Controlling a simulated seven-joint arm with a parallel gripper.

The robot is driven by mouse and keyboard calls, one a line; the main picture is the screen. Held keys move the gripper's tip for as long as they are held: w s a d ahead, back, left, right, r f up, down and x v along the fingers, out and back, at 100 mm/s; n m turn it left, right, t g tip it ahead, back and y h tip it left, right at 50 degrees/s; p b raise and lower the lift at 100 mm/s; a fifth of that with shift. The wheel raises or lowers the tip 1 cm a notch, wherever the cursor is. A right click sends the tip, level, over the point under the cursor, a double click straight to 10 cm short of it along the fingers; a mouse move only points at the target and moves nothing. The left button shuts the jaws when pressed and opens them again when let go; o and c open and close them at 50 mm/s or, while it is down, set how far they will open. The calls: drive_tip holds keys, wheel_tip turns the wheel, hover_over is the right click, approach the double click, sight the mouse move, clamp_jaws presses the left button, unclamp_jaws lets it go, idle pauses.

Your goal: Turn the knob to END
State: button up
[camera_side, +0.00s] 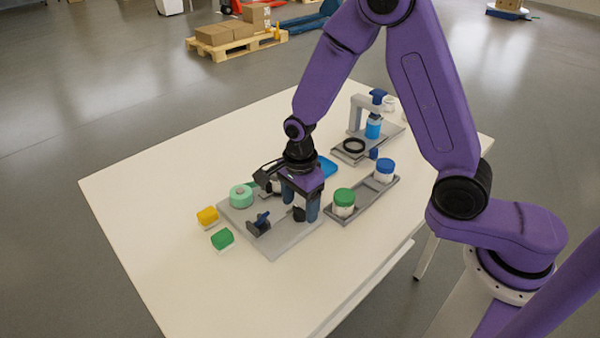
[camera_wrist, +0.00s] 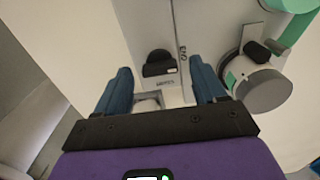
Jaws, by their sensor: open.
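My gripper (camera_side: 299,206) is open, with its blue fingers pointing down over the grey plate (camera_side: 284,240) on the table. In the wrist view my gripper (camera_wrist: 161,67) has its fingers apart, with a black knob-like part (camera_wrist: 159,63) seen in the gap between them. I see no contact with it. A small label with dark lettering lies just below that part, and a sideways mark that looks like END (camera_wrist: 183,52) is to its right. In the side view a black part with a blue lever (camera_side: 259,223) sits left of my fingers. I cannot tell which way the knob points.
A mint-green ring (camera_side: 241,195) stands on the plate's left. Yellow (camera_side: 207,216) and green (camera_side: 222,239) blocks lie left of the plate. A grey tray (camera_side: 363,199) holds green-lidded (camera_side: 343,201) and blue-lidded (camera_side: 384,170) jars. A press-like stand (camera_side: 356,115) is behind. The table front is clear.

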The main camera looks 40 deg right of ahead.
sight(303, 212)
wheel_tip(303, 212, up, 17)
idle(0.5)
drive_tip(key=shift+f, duration=0.1)
drive_tip(key=s+d+f+n, duration=0.1)
drive_tip(key=s+d+n, duration=0.3)
drive_tip(key=s+n, duration=0.8)
drive_tip(key=s+d+f+n, duration=0.2)
drive_tip(key=s+d+n, duration=0.2)
drive_tip(key=s+n, duration=0.7)
drive_tip(key=n, duration=0.7)
drive_tip(key=shift+s+n, duration=0.35)
drive_tip(key=shift+n, duration=0.05)
drive_tip(key=shift+d, duration=0.1)
